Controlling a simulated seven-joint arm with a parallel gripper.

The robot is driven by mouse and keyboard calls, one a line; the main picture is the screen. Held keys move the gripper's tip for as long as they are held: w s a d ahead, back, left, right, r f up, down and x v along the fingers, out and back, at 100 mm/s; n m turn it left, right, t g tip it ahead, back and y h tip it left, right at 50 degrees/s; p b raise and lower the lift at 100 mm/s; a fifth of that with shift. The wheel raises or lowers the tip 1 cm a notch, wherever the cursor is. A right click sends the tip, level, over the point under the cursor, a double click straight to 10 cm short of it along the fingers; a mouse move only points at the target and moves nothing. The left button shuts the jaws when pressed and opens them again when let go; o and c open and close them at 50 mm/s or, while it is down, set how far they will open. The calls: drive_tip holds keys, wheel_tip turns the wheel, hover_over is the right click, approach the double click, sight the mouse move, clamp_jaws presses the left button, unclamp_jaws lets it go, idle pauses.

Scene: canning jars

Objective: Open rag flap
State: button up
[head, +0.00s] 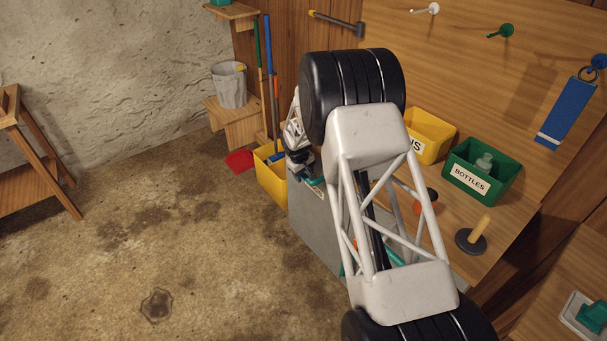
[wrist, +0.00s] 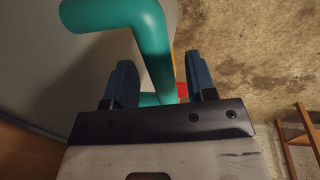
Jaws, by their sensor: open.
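A grey bin or cabinet (head: 310,228) stands below the bench's front edge, largely hidden by my arm in the head view. I take it to be the rag unit; its flap cannot be told apart clearly. Bits of teal bar (head: 394,258) show on it. In the wrist view a thick bent teal handle (wrist: 150,40) stands in front of a grey panel (wrist: 50,80). My gripper (wrist: 162,80) is open, with one blue finger on each side of the handle's lower part. Whether the fingers touch it cannot be told.
A yellow bin (head: 270,180) with brooms and a red dustpan (head: 239,161) stand left of the cabinet. On the bench are a green BOTTLES box (head: 482,170), a yellow box (head: 430,133) and a yellow-handled tool (head: 473,236). The concrete floor (head: 130,240) at left is clear.

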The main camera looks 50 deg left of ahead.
drive_tip(key=shift+c, duration=0.3)
clamp_jaws()
drive_tip(key=s+f+t, duration=0.1)
drive_tip(key=s+f, duration=0.3)
drive_tip(key=s, duration=0.9)
drive_tip(key=s+f+t, duration=0.1)
drive_tip(key=s+f, duration=0.4)
drive_tip(key=s, duration=0.7)
drive_tip(key=shift+s, duration=0.35)
drive_tip(key=shift+o, duration=0.3)
unclamp_jaws()
drive_tip(key=shift+r, duration=0.2)
